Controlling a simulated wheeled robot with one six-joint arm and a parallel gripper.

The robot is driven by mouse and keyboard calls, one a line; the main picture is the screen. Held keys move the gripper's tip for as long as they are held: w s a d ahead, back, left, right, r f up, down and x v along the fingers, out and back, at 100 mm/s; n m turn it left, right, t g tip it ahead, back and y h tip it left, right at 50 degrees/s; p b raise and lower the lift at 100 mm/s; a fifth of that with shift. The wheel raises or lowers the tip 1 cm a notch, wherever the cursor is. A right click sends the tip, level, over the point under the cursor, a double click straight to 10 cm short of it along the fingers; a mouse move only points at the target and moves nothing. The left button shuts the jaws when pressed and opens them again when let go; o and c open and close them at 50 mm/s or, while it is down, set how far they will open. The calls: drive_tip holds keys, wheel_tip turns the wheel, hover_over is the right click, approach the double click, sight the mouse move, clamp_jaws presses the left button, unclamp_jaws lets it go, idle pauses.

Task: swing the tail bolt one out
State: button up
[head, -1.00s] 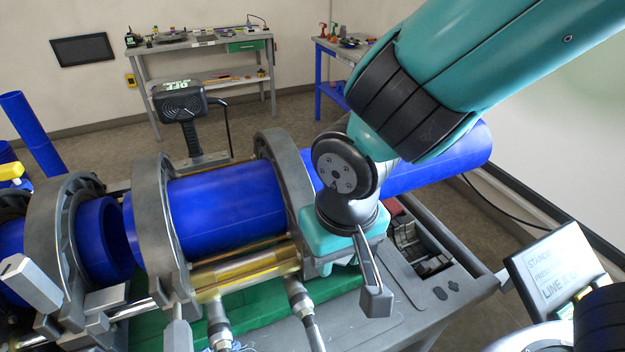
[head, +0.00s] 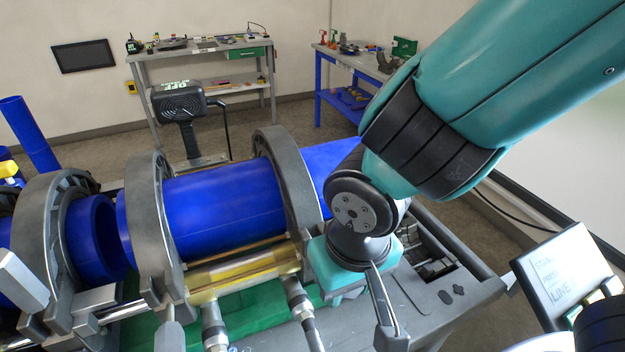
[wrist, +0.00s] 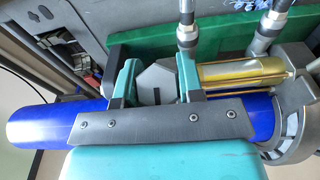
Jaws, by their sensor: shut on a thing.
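In the wrist view, a grey hexagonal block (wrist: 156,84) with a dark slot mark sits between the teal fingers of my gripper (wrist: 157,75). I take it to be the head of tail bolt one; its shank is hidden. My gripper is shut on it. In the head view, my gripper (head: 350,275) is at the front of the right-hand clamp ring (head: 290,180), low beside the blue pipe (head: 222,200). Its fingertips and the bolt are hidden there by the gripper body. The clamp ring also shows at the right of the wrist view (wrist: 293,140).
A brass-coloured cylinder (head: 243,272) and hose fittings (head: 300,310) lie just left of my gripper. A green tray (head: 265,305) is below. A second clamp ring (head: 152,220) stands further left. A tilted display (head: 562,272) is at the right. The cart's right-hand top holds a parts recess (head: 428,250).

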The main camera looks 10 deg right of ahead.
drive_tip(key=shift+s+f, duration=0.15)
drive_tip(key=shift+f, duration=0.15)
drive_tip(key=shift+s+d+f+b, duration=0.1)
drive_tip(key=shift+s+f+b, duration=0.1)
drive_tip(key=shift+f+b, duration=0.3)
drive_tip(key=shift+s+f+b, duration=0.15)
drive_tip(key=shift+f+b, duration=0.25)
drive_tip(key=shift+f, duration=0.15)
drive_tip(key=shift+s+f+b, duration=0.1)
drive_tip(key=shift+f+b, duration=0.25)
drive_tip(key=shift+f, duration=0.15)
drive_tip(key=o, duration=1.4)
drive_tip(key=shift+r, duration=0.15)
drive_tip(key=r+p, duration=0.2)
drive_tip(key=r, duration=0.1)
drive_tip(key=r+p, duration=0.2)
drive_tip(key=r, duration=0.1)
drive_tip(key=s+r+p, duration=0.1)
drive_tip(key=r+p, duration=0.1)
drive_tip(key=r, duration=0.1)
drive_tip(key=shift+d+p, duration=0.15)
drive_tip(key=shift+p, duration=0.25)
drive_tip(key=shift+f, duration=0.1)
